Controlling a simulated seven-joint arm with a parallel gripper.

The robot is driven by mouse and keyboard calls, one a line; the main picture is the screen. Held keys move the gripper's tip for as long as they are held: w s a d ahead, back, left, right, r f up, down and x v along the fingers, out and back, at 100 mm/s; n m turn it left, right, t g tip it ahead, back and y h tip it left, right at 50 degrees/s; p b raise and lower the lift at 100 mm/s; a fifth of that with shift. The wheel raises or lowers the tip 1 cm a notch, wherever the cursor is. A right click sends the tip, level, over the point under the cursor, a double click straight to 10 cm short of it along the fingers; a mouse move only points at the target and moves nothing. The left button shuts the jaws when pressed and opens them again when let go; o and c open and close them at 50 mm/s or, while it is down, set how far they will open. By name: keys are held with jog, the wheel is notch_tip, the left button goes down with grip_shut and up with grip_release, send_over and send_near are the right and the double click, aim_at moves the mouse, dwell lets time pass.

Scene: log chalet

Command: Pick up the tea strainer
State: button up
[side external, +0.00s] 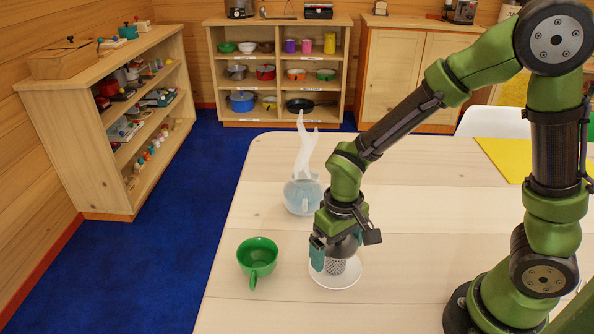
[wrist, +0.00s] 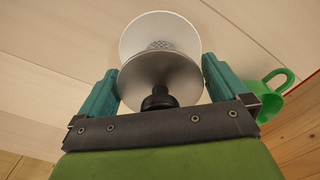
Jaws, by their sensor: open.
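The tea strainer (side external: 335,266) has a metal mesh body and sits at the white saucer (side external: 347,281) on the table, below my gripper (side external: 337,250). In the wrist view, the strainer (wrist: 160,72) shows a round grey metal disc and a black knob, with some mesh beyond it. The saucer (wrist: 146,24) shows behind it. The teal fingers of my gripper (wrist: 160,82) are open, one on each side of the strainer. The disc lies between them; whether either finger touches it I cannot tell. My gripper hides the strainer's upper part in the side view.
A green cup (side external: 258,257) stands left of the saucer, and also shows at the right of the wrist view (wrist: 275,95). A steaming round glass vessel (side external: 302,193) stands behind my gripper. A yellow mat (side external: 510,158) lies far right. The table's front middle is clear.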

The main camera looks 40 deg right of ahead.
jog(key=shift+f, duration=0.5)
jog(key=c, duration=0.8)
notch_tip(320, 180, up, 8)
jog(key=shift+r, duration=0.1)
jog(key=shift+w+d+r, duration=0.15)
jog(key=shift+w+r, duration=0.55)
jog(key=shift+r, duration=0.3)
jog(key=w+d+r, duration=0.1)
jog(key=w+d, duration=0.2)
jog(key=w, duration=0.3)
jog(key=w+d+r, duration=0.1)
jog(key=w+d, duration=0.2)
jog(key=w, duration=0.3)
jog(key=w+d+r, duration=0.2)
jog(key=w+d, duration=0.1)
jog(key=w, duration=0.3)
